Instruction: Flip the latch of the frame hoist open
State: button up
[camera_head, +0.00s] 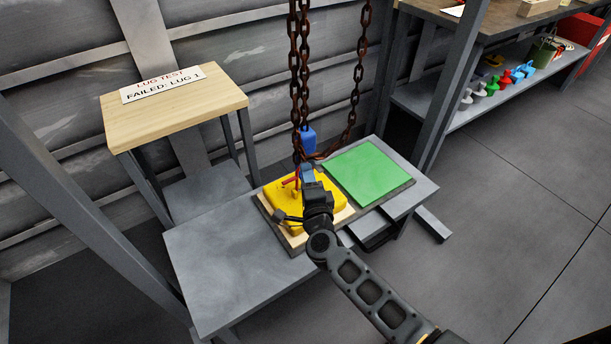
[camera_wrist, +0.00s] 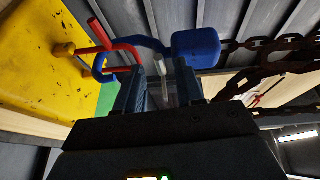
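The hoist's blue block (camera_head: 307,139) hangs on rusty chains above a yellow casing (camera_head: 277,191). In the wrist view the block (camera_wrist: 195,47) joins a curved blue hook (camera_wrist: 140,41). A bent red bar (camera_wrist: 101,36) crosses the hook beside a yellow lug (camera_wrist: 64,49); it shows small in the head view (camera_head: 290,181). A thin grey lever with a pale tip (camera_wrist: 162,70) stands between my fingers, below the hook; it may be the latch. My gripper (camera_wrist: 158,72) is open, with gaps beside the lever. In the head view my wrist hides part of the casing.
The casing lies on a wooden board (camera_head: 297,241) on a grey bench (camera_head: 215,265). A green mat (camera_head: 370,173) lies to its right. Chains (camera_head: 302,70) hang close behind my gripper. A wooden table (camera_head: 175,112) with a sign stands at the left.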

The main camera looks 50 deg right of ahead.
jog(key=shift+x, duration=0.85)
jog(key=shift+c, duration=0.3)
grip_shut()
